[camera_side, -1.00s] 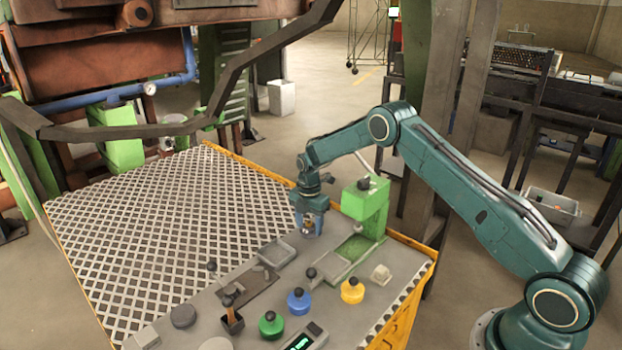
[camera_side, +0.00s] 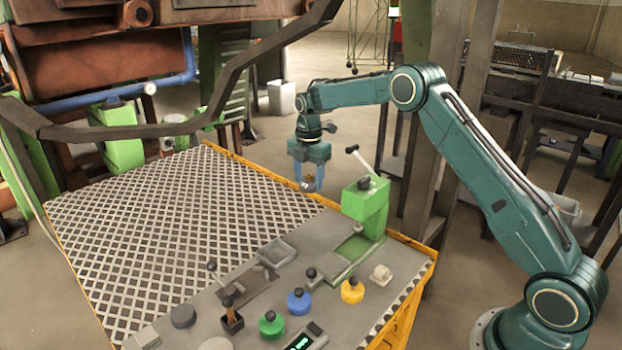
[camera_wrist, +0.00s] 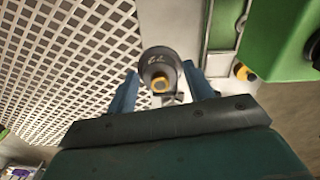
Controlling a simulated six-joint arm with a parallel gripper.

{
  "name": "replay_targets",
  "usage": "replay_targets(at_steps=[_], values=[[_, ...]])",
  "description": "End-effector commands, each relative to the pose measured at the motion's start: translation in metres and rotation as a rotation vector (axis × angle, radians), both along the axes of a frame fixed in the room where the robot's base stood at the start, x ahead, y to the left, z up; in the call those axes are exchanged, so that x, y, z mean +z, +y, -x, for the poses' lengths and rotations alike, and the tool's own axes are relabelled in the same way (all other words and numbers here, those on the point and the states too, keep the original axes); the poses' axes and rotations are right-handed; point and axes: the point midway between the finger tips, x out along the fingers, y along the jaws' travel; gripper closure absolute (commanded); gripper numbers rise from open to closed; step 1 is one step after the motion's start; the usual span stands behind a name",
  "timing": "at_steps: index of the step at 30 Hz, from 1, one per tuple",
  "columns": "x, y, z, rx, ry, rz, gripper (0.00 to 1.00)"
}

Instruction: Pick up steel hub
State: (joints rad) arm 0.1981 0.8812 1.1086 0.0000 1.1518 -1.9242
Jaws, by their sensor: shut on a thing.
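The steel hub (camera_wrist: 158,66) is a grey round part with a darker rim and a brass-coloured centre. In the wrist view it sits between the two blue fingers of my gripper (camera_wrist: 165,92). In the side view my gripper (camera_side: 309,186) is shut on the hub (camera_side: 308,182), which shows small and partly hidden between the fingertips. The gripper points down and holds the hub above the table, left of the green lever press (camera_side: 366,207).
The table has a perforated plate (camera_side: 180,215) at left. A grey tray (camera_side: 276,252), green (camera_side: 271,325), blue (camera_side: 299,302) and yellow (camera_side: 352,291) knobbed weights, and a small display (camera_side: 305,340) stand near the front. A dark bent rail (camera_side: 210,120) crosses behind.

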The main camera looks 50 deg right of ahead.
Motion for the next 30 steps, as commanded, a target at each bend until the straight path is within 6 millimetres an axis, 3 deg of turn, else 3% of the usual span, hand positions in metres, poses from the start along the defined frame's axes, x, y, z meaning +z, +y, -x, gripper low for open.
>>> replay_targets(at_steps=[3,9,30], values=[[0.02,0.0,-0.001,0.0,-0.005,0.001,0.84],[0.037,0.0,0.0,0.0,-0.002,0.001,0.84],[0.041,0.0,0.0,-0.001,-0.002,0.001,0.84]])
